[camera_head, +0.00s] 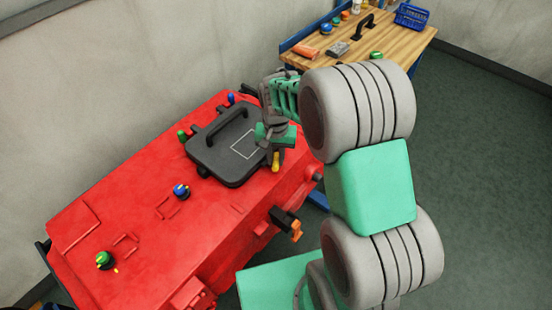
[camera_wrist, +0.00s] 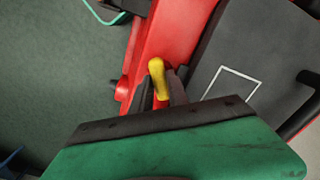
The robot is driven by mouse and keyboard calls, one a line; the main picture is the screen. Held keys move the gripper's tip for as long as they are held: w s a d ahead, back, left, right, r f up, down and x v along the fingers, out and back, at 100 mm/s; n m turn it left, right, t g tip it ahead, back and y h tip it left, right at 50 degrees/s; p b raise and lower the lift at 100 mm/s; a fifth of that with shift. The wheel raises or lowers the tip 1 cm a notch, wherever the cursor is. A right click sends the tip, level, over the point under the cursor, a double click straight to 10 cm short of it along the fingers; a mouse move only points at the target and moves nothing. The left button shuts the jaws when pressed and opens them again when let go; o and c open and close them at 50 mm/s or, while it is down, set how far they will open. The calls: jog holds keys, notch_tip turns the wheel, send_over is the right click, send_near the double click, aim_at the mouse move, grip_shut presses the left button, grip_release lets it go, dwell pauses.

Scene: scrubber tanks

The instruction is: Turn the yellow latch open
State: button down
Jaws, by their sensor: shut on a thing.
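The yellow latch (camera_head: 276,161) is at the right edge of the dark grey lid (camera_head: 225,148) on the red tank machine (camera_head: 155,235). In the wrist view the yellow latch (camera_wrist: 158,80) stands between the two dark fingers of my gripper (camera_wrist: 161,95). My gripper is shut on the latch. In the head view my gripper (camera_head: 275,145) is over the right side of the lid, and my wrist hides most of its fingers. The lid also shows in the wrist view (camera_wrist: 255,50), with a white rectangle outline on it.
The lid has a black handle (camera_head: 213,122). Blue (camera_head: 181,191) and green (camera_head: 104,260) knobs stand on the red top. An orange-tipped black fitting (camera_head: 286,220) sticks out of the machine's right side. A wooden workbench (camera_head: 385,45) with tools and a blue basket (camera_head: 411,16) stands behind.

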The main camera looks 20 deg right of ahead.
aim_at(276, 159)
jog(key=m+b, duration=0.1)
jog(key=m, duration=0.5)
jog(key=shift+m, duration=0.3)
dwell(0.4)
jog(key=c, duration=1.3)
grip_release()
notch_tip(276, 159, up, 8)
jog(key=shift+f+b, duration=0.1)
jog(key=shift+b, duration=0.6)
